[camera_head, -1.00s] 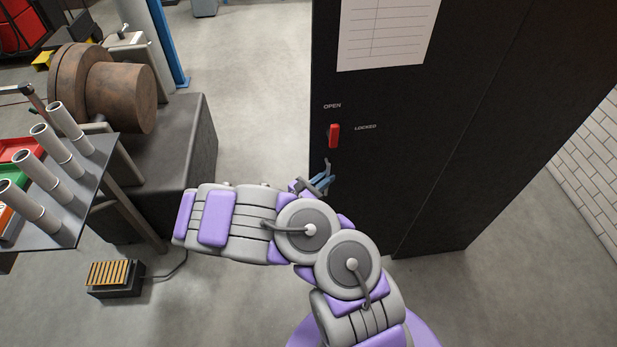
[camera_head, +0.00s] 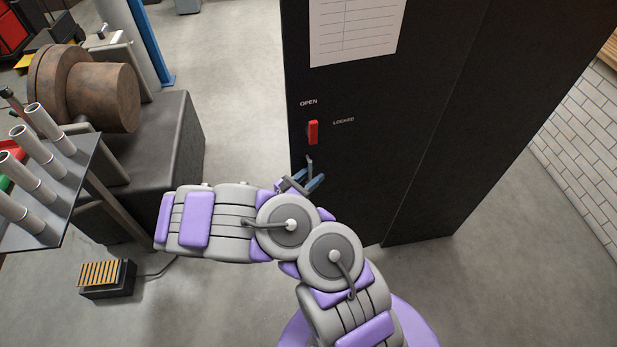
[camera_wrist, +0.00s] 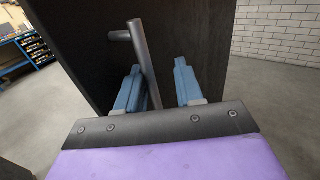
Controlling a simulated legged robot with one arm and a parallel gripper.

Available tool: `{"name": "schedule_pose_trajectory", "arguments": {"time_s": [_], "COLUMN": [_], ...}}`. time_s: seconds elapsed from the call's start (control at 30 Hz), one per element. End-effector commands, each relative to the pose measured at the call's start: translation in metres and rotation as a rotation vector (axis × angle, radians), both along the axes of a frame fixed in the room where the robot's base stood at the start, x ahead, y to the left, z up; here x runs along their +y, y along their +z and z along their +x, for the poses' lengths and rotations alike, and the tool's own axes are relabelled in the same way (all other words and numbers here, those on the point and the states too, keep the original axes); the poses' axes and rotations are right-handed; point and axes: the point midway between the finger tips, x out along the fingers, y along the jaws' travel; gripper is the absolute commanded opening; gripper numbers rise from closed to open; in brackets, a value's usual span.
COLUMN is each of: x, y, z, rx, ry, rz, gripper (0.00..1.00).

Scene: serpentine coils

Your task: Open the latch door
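The black cabinet door (camera_head: 345,100) stands ahead of me and looks closed. Its red latch (camera_head: 313,132) is upright, below the word OPEN and left of the word LOCKED. Below the latch is a grey bar handle (camera_head: 309,164); it is also in the wrist view (camera_wrist: 143,60). My gripper (camera_head: 304,183) is at the handle. In the wrist view its two blue fingers (camera_wrist: 160,90) are apart, with the handle bar between them, close to the left finger. Whether that finger touches the bar I cannot tell.
A dark machine base (camera_head: 165,150) with a rusty cylinder (camera_head: 100,95) stands left of the cabinet. A table with grey tubes (camera_head: 45,195) is at far left. A foot pedal (camera_head: 106,278) lies on the floor. Floor between machine and cabinet is clear.

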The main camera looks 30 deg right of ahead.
Motion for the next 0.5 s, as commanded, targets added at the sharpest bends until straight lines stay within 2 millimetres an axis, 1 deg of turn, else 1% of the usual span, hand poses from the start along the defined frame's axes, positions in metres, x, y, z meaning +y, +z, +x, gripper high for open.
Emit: {"name": "schedule_pose_trajectory", "arguments": {"time_s": [0.37,0.5], "x": [0.008,0.016], "y": [0.001,0.001], "z": [0.001,0.0], "rx": [-0.001,-0.002], "ry": [0.003,0.005], "rz": [-0.004,-0.003], "gripper": [0.38,0.38]}}
